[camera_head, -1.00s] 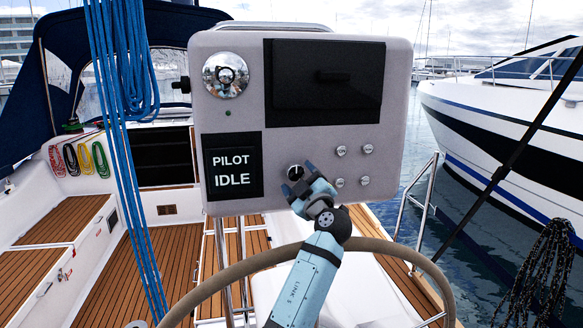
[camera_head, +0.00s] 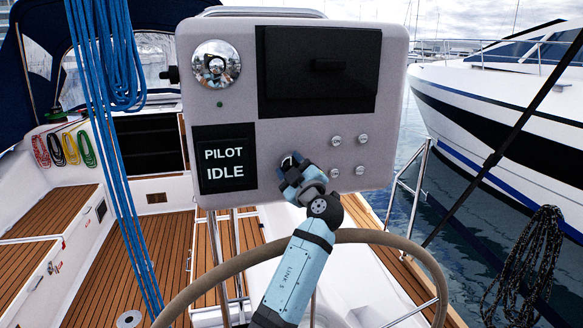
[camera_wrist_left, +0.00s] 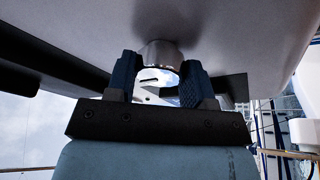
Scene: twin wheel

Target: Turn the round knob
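The round knob (camera_wrist_left: 160,52) is a short silvery cylinder on the underside of the panel as the left wrist view sees it. In the head view it sits on the lower middle of the grey console (camera_head: 228,130), mostly hidden by my gripper. My left gripper (camera_head: 291,168) is at the knob, its two dark blue fingers on either side. My right gripper is not in view.
A display (camera_head: 224,168) left of the knob reads PILOT IDLE. Several small buttons (camera_head: 336,141) sit to its right, and a dark panel (camera_head: 318,72) above. The steering wheel rim (camera_head: 405,250) curves below, around my left forearm. Blue ropes (camera_head: 115,170) hang at left.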

